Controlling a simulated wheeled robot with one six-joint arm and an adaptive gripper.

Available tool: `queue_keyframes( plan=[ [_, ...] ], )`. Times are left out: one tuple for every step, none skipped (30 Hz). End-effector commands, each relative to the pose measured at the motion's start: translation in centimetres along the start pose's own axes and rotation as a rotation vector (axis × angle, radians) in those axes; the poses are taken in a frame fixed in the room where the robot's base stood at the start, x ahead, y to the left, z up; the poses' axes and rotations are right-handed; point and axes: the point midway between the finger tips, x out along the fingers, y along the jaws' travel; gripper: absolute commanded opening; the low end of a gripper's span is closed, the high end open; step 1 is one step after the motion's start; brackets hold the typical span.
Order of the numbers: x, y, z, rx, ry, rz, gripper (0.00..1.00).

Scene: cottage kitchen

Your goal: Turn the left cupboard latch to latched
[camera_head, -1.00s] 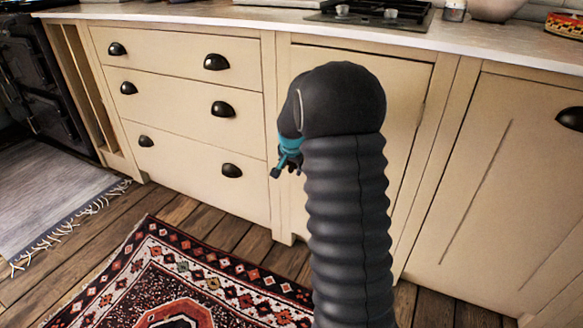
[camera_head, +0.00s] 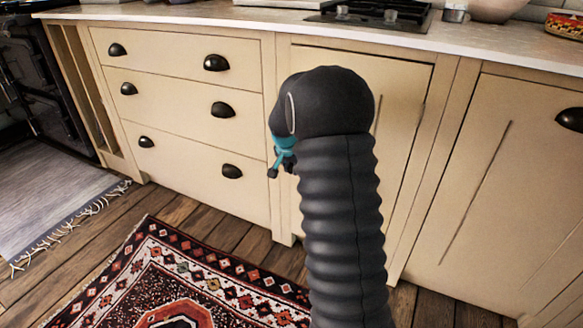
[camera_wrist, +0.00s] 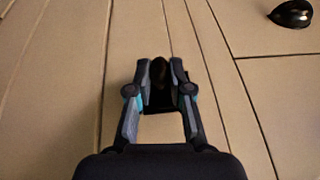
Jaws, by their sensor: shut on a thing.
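In the wrist view my gripper (camera_wrist: 159,82) is shut on a small dark latch (camera_wrist: 158,88) at the cupboard front, with one finger on each side of it. The fingers hide part of the latch, so I cannot tell its exact turn. In the head view the latch is hidden behind my arm, and only part of my gripper (camera_head: 281,165) shows at the arm's left side. The left cupboard door (camera_head: 400,85) is a cream panel partly covered by my arm. It looks closed.
Cream drawers with dark cup pulls (camera_head: 216,62) stand to the left. One cup pull (camera_wrist: 291,13) shows at the wrist view's top right. Another cupboard door (camera_head: 500,180) is at the right. The counter (camera_head: 290,22) runs above. A patterned rug (camera_head: 190,270) lies on the wooden floor.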

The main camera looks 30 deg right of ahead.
Motion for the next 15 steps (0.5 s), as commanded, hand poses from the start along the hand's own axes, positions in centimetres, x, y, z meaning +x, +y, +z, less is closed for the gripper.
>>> queue_keyframes(
  plan=[
    [0.15, -0.20, 0.08, -0.013, 0.000, 0.025, 0.00],
    [0.19, -0.24, 0.09, -0.022, 0.001, 0.041, 0.00],
    [0.21, -0.23, 0.12, -0.028, 0.000, 0.059, 0.00],
    [0.19, -0.22, 0.10, -0.032, 0.000, 0.071, 0.00],
    [0.17, -0.21, 0.07, -0.035, 0.001, 0.080, 0.00],
    [0.13, -0.19, 0.02, -0.038, 0.002, 0.090, 0.00],
    [0.11, -0.16, 0.02, -0.040, 0.002, 0.095, 0.00],
    [0.09, -0.14, 0.02, -0.040, 0.002, 0.098, 0.00],
    [0.07, -0.12, 0.01, -0.040, 0.002, 0.101, 0.00],
    [0.06, -0.11, 0.01, -0.040, 0.002, 0.101, 0.00],
    [0.06, -0.11, 0.01, -0.040, 0.002, 0.101, 0.00],
    [0.05, -0.10, 0.00, -0.040, 0.002, 0.101, 0.00],
    [0.05, -0.10, 0.01, -0.040, 0.002, 0.100, 0.00],
    [0.05, -0.11, 0.01, -0.040, 0.002, 0.100, 0.00],
    [0.05, -0.11, 0.01, -0.040, 0.002, 0.100, 0.00]
  ],
)
